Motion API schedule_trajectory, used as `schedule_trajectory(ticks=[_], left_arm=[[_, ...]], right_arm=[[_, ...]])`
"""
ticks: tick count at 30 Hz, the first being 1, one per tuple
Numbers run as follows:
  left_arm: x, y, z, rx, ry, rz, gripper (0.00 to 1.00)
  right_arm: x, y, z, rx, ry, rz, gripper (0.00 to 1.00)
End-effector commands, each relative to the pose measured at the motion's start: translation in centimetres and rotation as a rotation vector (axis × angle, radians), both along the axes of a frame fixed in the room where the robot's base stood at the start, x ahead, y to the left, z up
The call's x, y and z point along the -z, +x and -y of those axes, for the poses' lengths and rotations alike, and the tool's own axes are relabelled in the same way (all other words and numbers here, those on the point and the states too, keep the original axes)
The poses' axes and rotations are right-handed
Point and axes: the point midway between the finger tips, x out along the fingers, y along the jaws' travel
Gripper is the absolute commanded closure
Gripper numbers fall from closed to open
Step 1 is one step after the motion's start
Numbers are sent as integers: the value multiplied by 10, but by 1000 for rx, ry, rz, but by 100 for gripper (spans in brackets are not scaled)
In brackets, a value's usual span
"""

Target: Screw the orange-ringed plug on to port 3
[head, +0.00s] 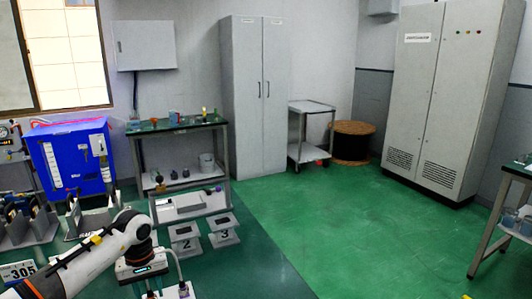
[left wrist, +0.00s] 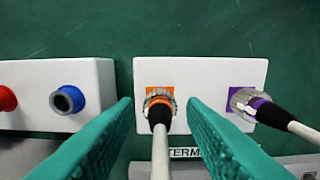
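The orange-ringed plug (left wrist: 157,106) sits on an orange-marked socket of a white block (left wrist: 200,73) in the left wrist view, with its pale cable running down the picture. My left gripper (left wrist: 160,112) is open. Its two green fingers stand on either side of the plug, with visible gaps. In the head view, my left gripper is at the bottom left, its fingertips not clearly visible. Port 3 is on a small grey stand marked 3 (head: 224,236), right of the stand marked 2 (head: 186,244). My right gripper is not in view.
A purple-ringed plug (left wrist: 248,103) with a cable is on the same white block, close to the right finger. A blue socket (left wrist: 67,100) and a red one (left wrist: 6,98) are on a block to the left. Green floor (head: 310,215) is clear to the right.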

Motion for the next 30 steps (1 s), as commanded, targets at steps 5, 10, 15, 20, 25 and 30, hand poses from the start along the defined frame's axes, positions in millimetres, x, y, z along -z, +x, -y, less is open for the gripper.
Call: schedule_trajectory(ticks=[5,10,15,20,25,30], left_arm=[[0,0,0,0,0,0,63],[1,0,0,0,0,-1,63],[0,0,0,0,0,-1,63],[0,0,0,0,0,-1,79],[0,0,0,0,0,-1,100],[-1,0,0,0,0,0,100]], right_arm=[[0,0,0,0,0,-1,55],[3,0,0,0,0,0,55],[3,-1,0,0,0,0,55],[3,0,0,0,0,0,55],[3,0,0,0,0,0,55],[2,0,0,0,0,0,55]])
